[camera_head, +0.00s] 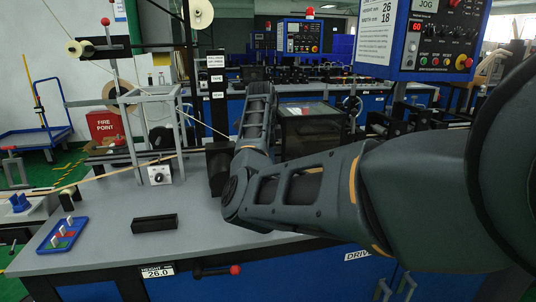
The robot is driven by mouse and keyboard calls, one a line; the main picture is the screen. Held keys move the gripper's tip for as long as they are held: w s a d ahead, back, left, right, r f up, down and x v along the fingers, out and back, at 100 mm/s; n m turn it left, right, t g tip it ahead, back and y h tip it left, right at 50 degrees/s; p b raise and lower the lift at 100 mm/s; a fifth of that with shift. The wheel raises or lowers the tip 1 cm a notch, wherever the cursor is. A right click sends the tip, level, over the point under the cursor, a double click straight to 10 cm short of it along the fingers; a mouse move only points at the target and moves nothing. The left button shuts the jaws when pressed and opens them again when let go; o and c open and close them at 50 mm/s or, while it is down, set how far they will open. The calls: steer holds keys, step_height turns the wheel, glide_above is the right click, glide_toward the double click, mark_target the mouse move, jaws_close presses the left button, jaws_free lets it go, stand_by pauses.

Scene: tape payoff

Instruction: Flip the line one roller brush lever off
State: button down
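A small blue plate (62,234) with white upright toggles and red and green patches lies at the left front of the grey bench top (185,205). A black lever with a red ball end (217,271) sticks out from the bench's front face. I see no readable label marking either as the line one roller brush lever, so I cannot tell which it is or its position. My arm (310,195) reaches in from the right, bends over the bench and points up and away. My gripper is not visible.
A black block (155,223) lies on the bench. Behind it stand a grey frame (155,115) and a small white box with a dial (159,174). A blue control panel (428,40) hangs at the upper right. The bench's front middle is mostly clear.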

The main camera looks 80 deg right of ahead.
steer(key=shift+s, duration=0.1)
steer(key=c, duration=1.2)
jaws_free()
steer(key=shift+o, duration=0.2)
steer(key=shift+r, duration=0.1)
steer(key=shift+v, duration=3.9)
